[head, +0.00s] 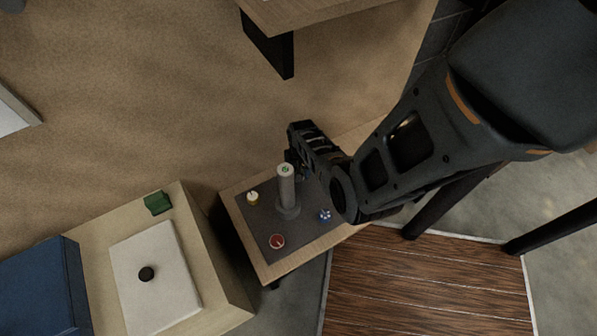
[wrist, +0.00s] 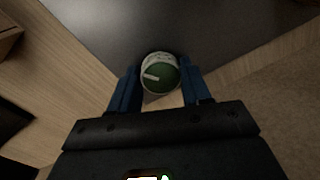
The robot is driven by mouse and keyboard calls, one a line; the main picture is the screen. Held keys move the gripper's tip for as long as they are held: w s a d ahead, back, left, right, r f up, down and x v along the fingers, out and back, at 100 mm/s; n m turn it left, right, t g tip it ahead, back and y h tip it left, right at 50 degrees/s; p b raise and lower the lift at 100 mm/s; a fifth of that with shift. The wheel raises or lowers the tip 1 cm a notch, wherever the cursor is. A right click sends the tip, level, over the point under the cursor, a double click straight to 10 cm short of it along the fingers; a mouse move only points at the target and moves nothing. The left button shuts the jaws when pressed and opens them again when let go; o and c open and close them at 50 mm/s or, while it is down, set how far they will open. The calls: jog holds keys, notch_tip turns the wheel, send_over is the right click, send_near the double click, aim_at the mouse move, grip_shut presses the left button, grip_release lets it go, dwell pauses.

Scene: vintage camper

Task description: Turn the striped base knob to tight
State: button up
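A round knob (wrist: 161,76) with a green top, a white pointer line and a pale, dark-marked side shows in the wrist view. The pointer lies to the left of its middle. The marks may be stripes; they are too small to be sure. My gripper (wrist: 161,88) has its two blue fingers on either side of this knob, seemingly touching it. In the head view, my gripper (head: 297,166) is over the back corner of the dark base plate (head: 259,222), behind the grey upright post (head: 287,190). It hides the knob there.
Also on the plate are a yellow-topped knob (head: 252,198), a red knob (head: 277,241) and a blue-and-white knob (head: 325,215). The post rises close beside my gripper. A table to the left holds a green block (head: 157,203) and a white panel (head: 160,285).

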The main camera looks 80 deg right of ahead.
jog(key=o, duration=0.4)
jog(key=shift+c, duration=0.2)
jog(key=shift+s+d+r+p, duration=0.1)
jog(key=shift+r+p, duration=0.7)
jog(key=shift+r, duration=1.15)
jog(key=shift+s+r+p, duration=0.1)
jog(key=shift+r+p, duration=0.65)
jog(key=shift+r, duration=1.2)
